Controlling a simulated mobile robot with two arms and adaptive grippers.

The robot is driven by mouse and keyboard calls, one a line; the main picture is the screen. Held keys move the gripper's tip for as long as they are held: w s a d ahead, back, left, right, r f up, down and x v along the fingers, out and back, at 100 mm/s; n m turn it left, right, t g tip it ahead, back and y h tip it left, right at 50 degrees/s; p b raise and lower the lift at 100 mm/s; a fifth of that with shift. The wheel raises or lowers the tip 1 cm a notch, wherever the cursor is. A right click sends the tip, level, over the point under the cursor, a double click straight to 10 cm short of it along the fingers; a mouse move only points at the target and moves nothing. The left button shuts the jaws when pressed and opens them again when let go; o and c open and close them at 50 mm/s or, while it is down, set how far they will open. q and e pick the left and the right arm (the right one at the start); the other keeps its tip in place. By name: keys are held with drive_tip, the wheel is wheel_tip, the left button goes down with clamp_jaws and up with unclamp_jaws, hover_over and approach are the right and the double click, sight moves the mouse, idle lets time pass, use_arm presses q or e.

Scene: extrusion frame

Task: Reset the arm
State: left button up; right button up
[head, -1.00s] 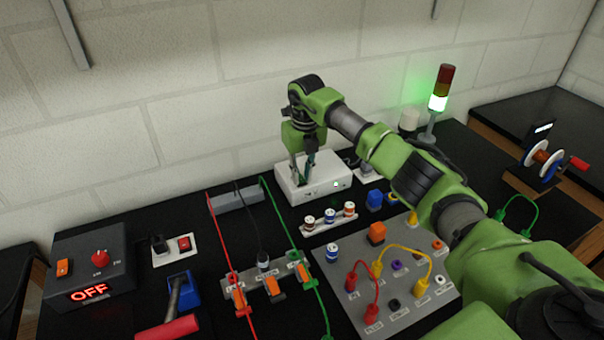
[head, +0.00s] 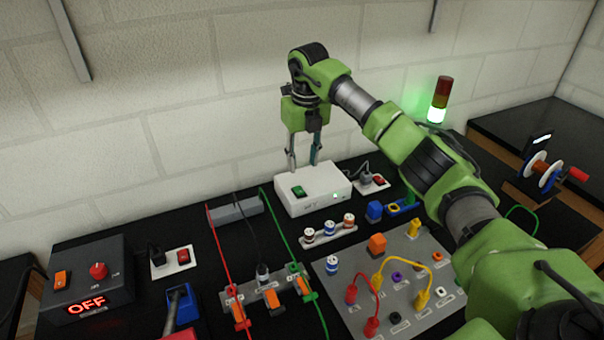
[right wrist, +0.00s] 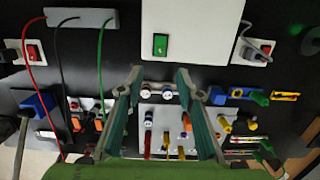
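My right gripper (head: 303,164) hangs fingers down above the back of the white box (head: 328,196), clear of its top. Its two fingers are spread with nothing between them, as the right wrist view (right wrist: 158,82) also shows. In the right wrist view the green switch (right wrist: 160,45) shows just beyond the fingertips. My left gripper is not in either view.
A signal tower (head: 439,101) glows green behind my right arm. A grey panel (head: 405,310) with coloured plugs and looped leads stands in front. A dark box (head: 92,275) reading OFF is at left. Red and green cables cross the middle. Space above the bench is open.

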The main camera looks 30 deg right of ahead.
drive_tip(key=shift+s+r, duration=0.1)
drive_tip(key=shift+r, duration=1.05)
